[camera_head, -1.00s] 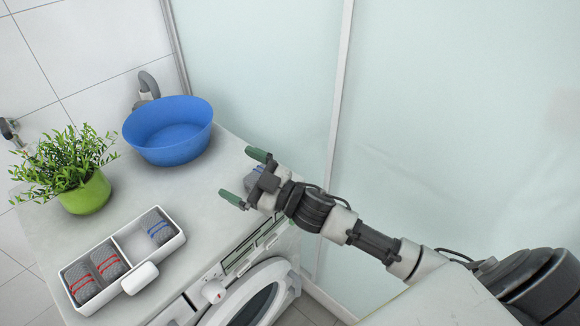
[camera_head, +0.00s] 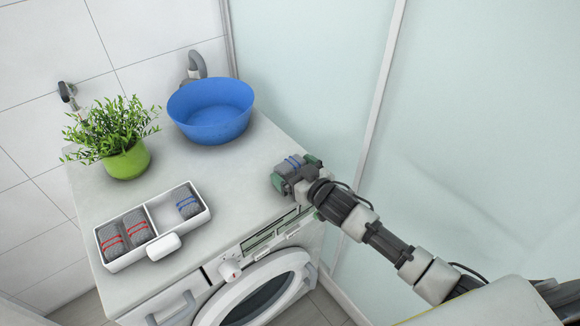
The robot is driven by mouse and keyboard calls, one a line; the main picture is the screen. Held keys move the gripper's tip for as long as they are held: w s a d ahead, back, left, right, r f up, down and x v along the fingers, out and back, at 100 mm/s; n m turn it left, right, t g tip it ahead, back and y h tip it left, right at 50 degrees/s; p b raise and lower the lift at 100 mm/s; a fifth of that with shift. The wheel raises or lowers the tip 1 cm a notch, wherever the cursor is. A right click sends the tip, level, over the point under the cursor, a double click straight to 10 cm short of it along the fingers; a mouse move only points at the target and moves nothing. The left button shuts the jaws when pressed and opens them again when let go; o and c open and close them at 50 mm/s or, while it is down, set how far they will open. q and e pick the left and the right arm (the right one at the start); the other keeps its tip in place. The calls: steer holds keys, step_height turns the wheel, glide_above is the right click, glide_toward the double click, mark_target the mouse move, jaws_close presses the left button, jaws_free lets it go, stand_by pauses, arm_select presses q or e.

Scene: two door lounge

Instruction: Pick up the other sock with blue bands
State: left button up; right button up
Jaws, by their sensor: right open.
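A grey rolled sock with blue bands (camera_head: 289,162) lies on the white counter near its right edge. My right gripper (camera_head: 295,173) is at this sock, with its green-tipped fingers on either side of it. The jaws are open, and I cannot tell whether they touch the sock. Another grey sock with blue bands (camera_head: 187,202) lies in the right compartment of a white divided box (camera_head: 153,213). Two grey socks with red bands (camera_head: 112,240) lie in the left part of the box. My left gripper is not in view.
A blue basin (camera_head: 210,112) stands at the back of the counter, with a green potted plant (camera_head: 127,160) to its left. A washing machine (camera_head: 262,290) is below the counter. A frosted glass panel (camera_head: 300,80) rises behind my right gripper.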

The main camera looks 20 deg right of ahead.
steer(key=shift+x, duration=1)
steer(key=shift+s, duration=0.1)
steer(key=shift+c, duration=0.3)
steer(key=c, duration=0.5)
steer(key=shift+c, duration=0.2)
